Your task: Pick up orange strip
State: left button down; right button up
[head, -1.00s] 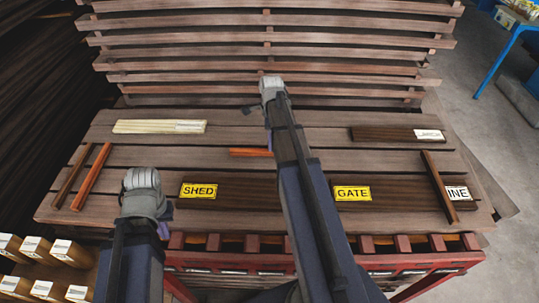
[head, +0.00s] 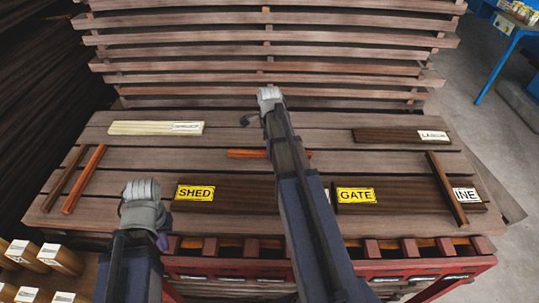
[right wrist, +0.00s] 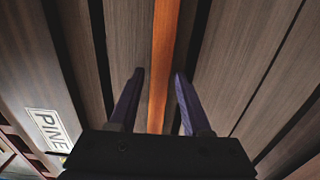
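An orange strip (head: 245,153) lies flat across the middle of the slatted wooden table, partly hidden behind my right arm. In the right wrist view the orange strip (right wrist: 163,50) runs between the two purple fingers of my right gripper (right wrist: 159,73), which is open. The fingers stand apart from each other on either side of it; whether they touch it I cannot tell. A second orange strip (head: 84,180) lies at the table's left, beside a brown strip. My left gripper (head: 163,241) is mostly hidden below its grey wrist at the front left; its opening does not show.
Dark boards with yellow SHED (head: 195,193) and GATE (head: 356,195) labels lie along the front. A pale board (head: 150,128) and a dark board (head: 385,135) lie farther back. A brown strip (head: 447,188) crosses a board at right. Stacked planks (head: 180,57) rise behind the table.

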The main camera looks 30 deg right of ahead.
grip_shut()
pick_arm(q)
jog(key=shift+r, duration=0.15)
pick_arm(e)
jog(key=shift+r, duration=0.15)
